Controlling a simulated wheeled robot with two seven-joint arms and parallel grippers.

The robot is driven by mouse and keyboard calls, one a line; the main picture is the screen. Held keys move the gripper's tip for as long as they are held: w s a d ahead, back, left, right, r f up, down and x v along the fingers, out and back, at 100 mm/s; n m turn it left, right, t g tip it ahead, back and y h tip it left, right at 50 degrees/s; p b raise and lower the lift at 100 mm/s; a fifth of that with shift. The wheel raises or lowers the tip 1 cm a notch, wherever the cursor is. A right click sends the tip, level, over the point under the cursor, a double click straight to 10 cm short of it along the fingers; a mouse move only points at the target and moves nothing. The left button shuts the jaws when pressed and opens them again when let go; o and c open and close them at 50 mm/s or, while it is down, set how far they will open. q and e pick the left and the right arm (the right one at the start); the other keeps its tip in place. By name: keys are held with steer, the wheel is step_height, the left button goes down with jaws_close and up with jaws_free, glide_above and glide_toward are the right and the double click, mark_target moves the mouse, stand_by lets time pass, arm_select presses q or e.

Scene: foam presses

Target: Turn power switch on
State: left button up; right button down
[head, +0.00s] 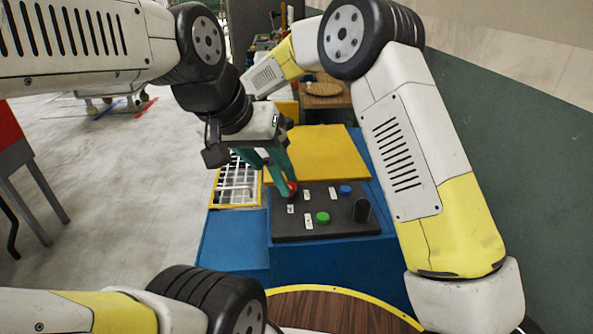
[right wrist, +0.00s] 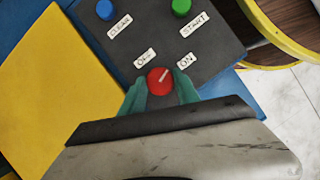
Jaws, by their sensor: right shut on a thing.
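The power switch is a red round knob (head: 288,191) near the left edge of a dark control panel (head: 285,229). In the right wrist view the red knob (right wrist: 160,81) sits below the OFF label (right wrist: 145,58) and the ON label (right wrist: 186,61). A pale line on the knob slants up and right, toward the ON side. My right gripper (head: 281,182) reaches down to the knob, its teal fingers on either side, shut on it; the fingers also show in the right wrist view (right wrist: 160,92). I see no fingers of my left gripper in these views.
The panel also carries a blue button (head: 346,189), a green button (head: 322,217) and a black upright part (head: 362,210). A yellow plate (head: 320,155) lies behind it, and a white grid (head: 238,184) to the left. A round wooden table (head: 335,311) stands in front.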

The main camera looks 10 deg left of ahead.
steer(key=shift+w+m+g+y, duration=0.15)
steer(key=shift+m+g+y, duration=0.35)
steer(key=shift+m, duration=1.4)
steer(key=c, duration=0.9)
jaws_free()
steer(key=shift+r, duration=0.1)
steer(key=v, duration=0.7)
steer(key=shift+w+a+r, duration=0.2)
steer(key=shift+r, duration=0.05)
